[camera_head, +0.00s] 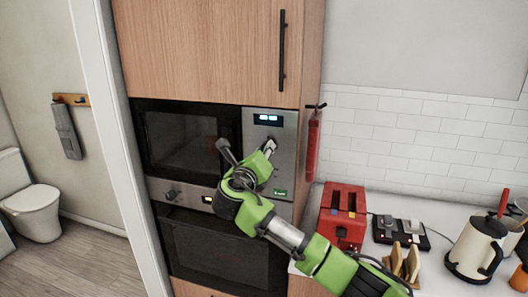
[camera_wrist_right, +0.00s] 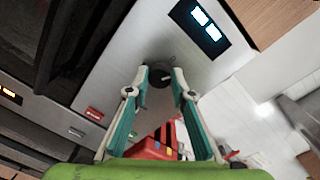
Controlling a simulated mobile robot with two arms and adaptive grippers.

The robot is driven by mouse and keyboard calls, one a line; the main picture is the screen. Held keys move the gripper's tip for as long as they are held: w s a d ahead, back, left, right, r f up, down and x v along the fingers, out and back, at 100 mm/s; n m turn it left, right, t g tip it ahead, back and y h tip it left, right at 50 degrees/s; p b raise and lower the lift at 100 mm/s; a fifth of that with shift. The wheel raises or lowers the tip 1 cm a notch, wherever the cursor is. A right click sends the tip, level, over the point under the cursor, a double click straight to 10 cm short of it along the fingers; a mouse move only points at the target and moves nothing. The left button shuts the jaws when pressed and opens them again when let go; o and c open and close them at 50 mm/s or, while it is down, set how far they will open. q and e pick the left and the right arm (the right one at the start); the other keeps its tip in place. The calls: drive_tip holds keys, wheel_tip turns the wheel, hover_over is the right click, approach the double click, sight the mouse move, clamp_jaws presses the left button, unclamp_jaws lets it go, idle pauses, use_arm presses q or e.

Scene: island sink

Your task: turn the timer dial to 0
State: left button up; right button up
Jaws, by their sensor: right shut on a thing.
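The microwave (camera_head: 185,140) is built into a wooden cabinet, with a steel control panel (camera_head: 285,150) on its right side. A lit display (camera_head: 267,118) is at the top of the panel, and it also shows in the wrist view (camera_wrist_right: 201,20). The dark round timer dial (camera_wrist_right: 159,76) sits on the panel below the display. My right gripper (camera_wrist_right: 160,78) has its fingertips on either side of the dial and is shut on it. In the head view my right gripper (camera_head: 268,149) reaches the panel and largely hides the dial. My left gripper is not in view.
A second oven (camera_head: 225,252) is below the microwave. A red fire extinguisher (camera_head: 312,145) hangs right of the cabinet. A red toaster (camera_head: 342,208), a kettle (camera_head: 477,248) and a toast rack (camera_head: 405,263) stand on the white counter beneath and beside my right arm.

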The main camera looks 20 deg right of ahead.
drive_tip(key=n, duration=0.2)
drive_tip(key=r+n, duration=0.1)
drive_tip(key=n, duration=0.1)
drive_tip(key=shift+w+n, duration=0.1)
drive_tip(key=shift+n, duration=0.6)
drive_tip(key=o, duration=0.9)
drive_tip(key=shift+o, duration=1)
drive_tip(key=shift+w+f, duration=0.1)
drive_tip(key=shift+f, duration=0.1)
drive_tip(key=v, duration=1.1)
drive_tip(key=shift+s+a, duration=0.25)
drive_tip(key=shift+a, duration=0.1)
drive_tip(key=shift+f, duration=0.2)
